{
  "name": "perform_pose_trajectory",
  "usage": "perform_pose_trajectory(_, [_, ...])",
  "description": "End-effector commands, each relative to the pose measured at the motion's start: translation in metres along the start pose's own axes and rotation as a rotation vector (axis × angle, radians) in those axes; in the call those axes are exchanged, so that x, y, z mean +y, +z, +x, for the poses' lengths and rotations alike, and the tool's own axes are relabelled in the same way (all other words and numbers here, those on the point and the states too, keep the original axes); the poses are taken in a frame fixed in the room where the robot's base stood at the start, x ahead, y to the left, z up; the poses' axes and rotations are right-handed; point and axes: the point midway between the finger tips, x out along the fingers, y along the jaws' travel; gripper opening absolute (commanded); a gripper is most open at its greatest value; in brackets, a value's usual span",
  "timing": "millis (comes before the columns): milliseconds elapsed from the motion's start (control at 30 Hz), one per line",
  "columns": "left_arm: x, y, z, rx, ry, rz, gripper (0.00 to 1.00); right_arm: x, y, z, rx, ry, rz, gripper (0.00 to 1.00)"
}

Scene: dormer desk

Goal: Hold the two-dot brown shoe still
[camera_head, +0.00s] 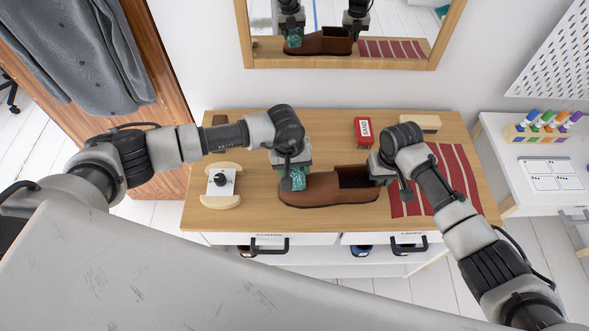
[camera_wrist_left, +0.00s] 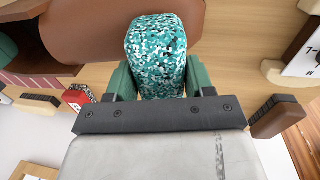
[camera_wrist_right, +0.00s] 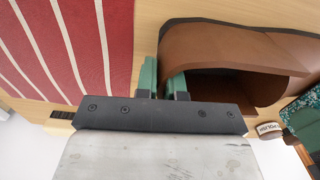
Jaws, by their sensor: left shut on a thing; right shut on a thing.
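The brown shoe (camera_head: 325,195) lies sole down on the desk, toe to the left and opening to the right. No dots are readable on it. It also shows in the left wrist view (camera_wrist_left: 90,25) and the right wrist view (camera_wrist_right: 230,45). My right gripper (camera_head: 380,180) is shut on the shoe's rim at the heel end, its green fingers (camera_wrist_right: 164,82) at the edge of the opening. My left gripper (camera_head: 294,172) is shut on a teal speckled sponge (camera_wrist_left: 155,50), held at the shoe's toe; whether it presses on the leather cannot be told.
A red striped mat (camera_head: 465,180) lies right of the shoe. A red tin (camera_head: 363,131) and a brush (camera_head: 417,123) stand behind it. A mirror (camera_head: 345,66) hangs behind the desk (camera_head: 250,218).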

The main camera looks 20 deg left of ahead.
Motion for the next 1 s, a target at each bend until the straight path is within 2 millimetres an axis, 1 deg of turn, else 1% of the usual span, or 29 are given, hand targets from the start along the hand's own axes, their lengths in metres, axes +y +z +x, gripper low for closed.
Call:
perform_pose_trajectory(333, [-0.001, 0.020, 0.001, -0.003, -0.004, 0.002, 0.34, 0.000, 0.000, 0.000, 0.001, -0.001, -0.002, 0.00])
perform_pose_trajectory(567, [-0.001, 0.025, 0.000, -0.002, -0.003, 0.001, 0.34, -0.001, 0.000, -0.001, 0.001, -0.001, -0.002, 0.00])
perform_pose_trajectory(900, [-0.001, 0.044, -0.003, 0.000, -0.003, 0.001, 0.34, -0.001, 0.000, 0.000, 0.001, -0.001, -0.002, 0.00])
perform_pose_trajectory(1000, [-0.001, 0.044, -0.003, 0.000, -0.003, 0.000, 0.34, -0.001, 0.000, 0.000, 0.001, -0.001, -0.001, 0.00])
